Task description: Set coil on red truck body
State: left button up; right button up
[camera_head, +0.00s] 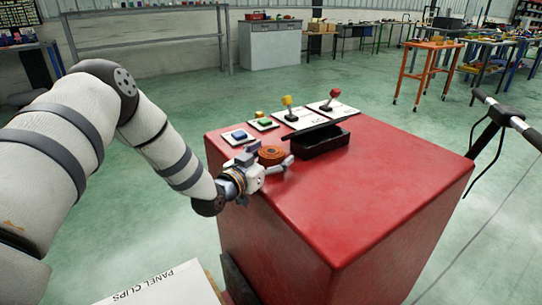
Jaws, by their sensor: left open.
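A flat orange-brown coil (271,155) lies near the left edge of a large red block (385,195) with a flat top. I cannot tell if this block is the red truck body. My left gripper (282,162) is just in front of the coil, low over the block's left edge. Its fingers are open, and one finger reaches right past the coil's near side. I cannot tell if it touches the coil. The coil's near left part is partly covered by the gripper. My right gripper is not in view.
A black open case (322,142) sits right of the coil. Behind are a blue button panel (238,135), a green button (265,122), a yellow-knobbed lever (288,103) and a red-knobbed lever (332,96). A "PANEL CLIPS" box (175,287) is at lower left. The block's right top is clear.

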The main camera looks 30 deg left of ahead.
pick_arm(q)
jog(key=shift+r, duration=0.1)
jog(key=shift+s+r, duration=0.2)
jog(key=s+p, duration=0.2)
jog(key=s, duration=0.9)
jog(key=shift+s+r, duration=0.2)
jog(key=shift+s, duration=0.15)
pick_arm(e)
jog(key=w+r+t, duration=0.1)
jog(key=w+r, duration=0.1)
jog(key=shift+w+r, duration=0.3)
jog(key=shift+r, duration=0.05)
